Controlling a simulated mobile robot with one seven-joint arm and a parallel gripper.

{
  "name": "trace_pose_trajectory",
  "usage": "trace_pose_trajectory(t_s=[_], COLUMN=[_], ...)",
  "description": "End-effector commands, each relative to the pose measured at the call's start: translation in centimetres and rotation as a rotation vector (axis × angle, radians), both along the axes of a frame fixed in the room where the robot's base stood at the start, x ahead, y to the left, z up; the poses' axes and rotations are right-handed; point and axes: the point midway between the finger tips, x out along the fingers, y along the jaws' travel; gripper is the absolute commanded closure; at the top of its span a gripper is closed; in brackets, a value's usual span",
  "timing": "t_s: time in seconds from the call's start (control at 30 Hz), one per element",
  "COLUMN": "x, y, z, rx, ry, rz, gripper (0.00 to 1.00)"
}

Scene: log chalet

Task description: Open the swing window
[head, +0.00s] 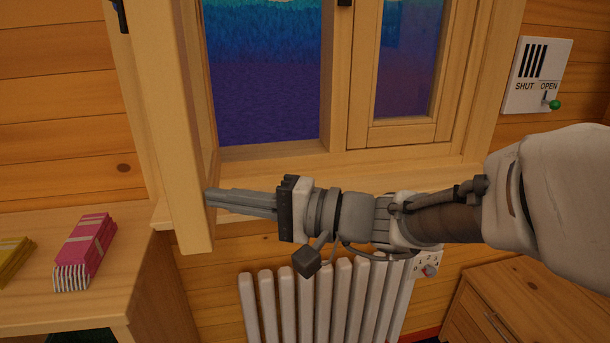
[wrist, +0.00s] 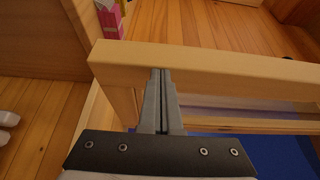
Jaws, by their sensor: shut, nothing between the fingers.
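The swing window's left sash (head: 172,120) stands swung into the room, seen nearly edge-on in the head view. The opening beside it shows blue and purple outside. The right sash (head: 405,134) sits flat in its frame. My gripper (head: 209,199) points left, with its fingers together and empty. Its tips are at the inner side of the swung sash, near its lower end. In the wrist view the fingertips (wrist: 158,73) meet the sash's wooden rail (wrist: 220,66); I cannot tell whether they press on it.
A wooden shelf top (head: 40,303) with a pink bundle (head: 84,250) and a yellow bundle (head: 13,257) lies left of the sash. A white radiator (head: 318,300) is below the sill. A wooden cabinet (head: 520,285) stands lower right. A SHUT/OPEN switch panel (head: 537,75) is on the right wall.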

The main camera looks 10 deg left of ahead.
Motion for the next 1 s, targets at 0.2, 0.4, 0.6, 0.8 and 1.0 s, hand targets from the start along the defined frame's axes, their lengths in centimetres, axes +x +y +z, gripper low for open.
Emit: trace_pose_trajectory(t_s=[0.2,0.4,0.6,0.8,1.0], x=[-0.76,-0.82,-0.80,-0.71,0.04], y=[1.12,1.33,1.32,1.27,0.83], z=[-0.07,0.01,0.03,0.01,-0.09], rx=[0.000,0.000,0.000,0.000,0.001], ry=[-0.001,0.000,0.000,0.000,0.000], rz=[0.002,0.000,-0.001,-0.001,-0.001], gripper=[1.00,1.00,1.00,1.00,1.00])
